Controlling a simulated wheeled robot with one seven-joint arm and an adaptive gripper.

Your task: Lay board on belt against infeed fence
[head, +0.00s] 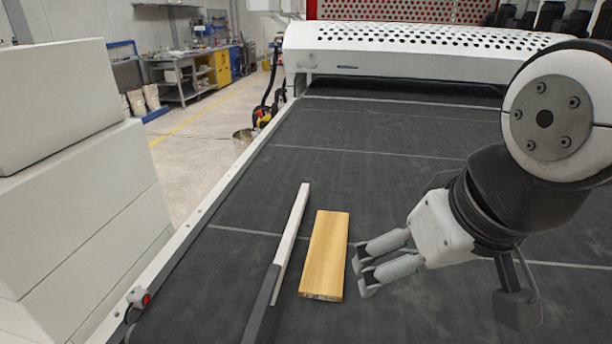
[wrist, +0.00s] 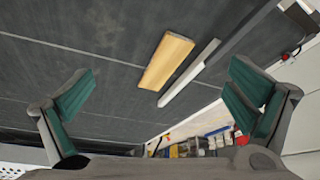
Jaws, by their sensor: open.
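A light wooden board (head: 326,255) lies flat on the dark belt (head: 400,165). The infeed fence (head: 291,235), a narrow bar with a pale far part and a dark near part, runs along the board's left side. A narrow strip of belt shows between board and fence, wider toward the near end. My gripper (head: 362,270) is open and empty just right of the board, apart from it. In the wrist view the board (wrist: 166,61) and the fence (wrist: 190,73) lie beyond my open fingers (wrist: 155,105), with nothing between the fingertips.
A white machine hood (head: 420,52) with holes spans the belt's far end. A red button (head: 146,299) sits on the belt's left frame. Pale grey blocks (head: 70,160) stand at the left. The belt beyond the board is clear.

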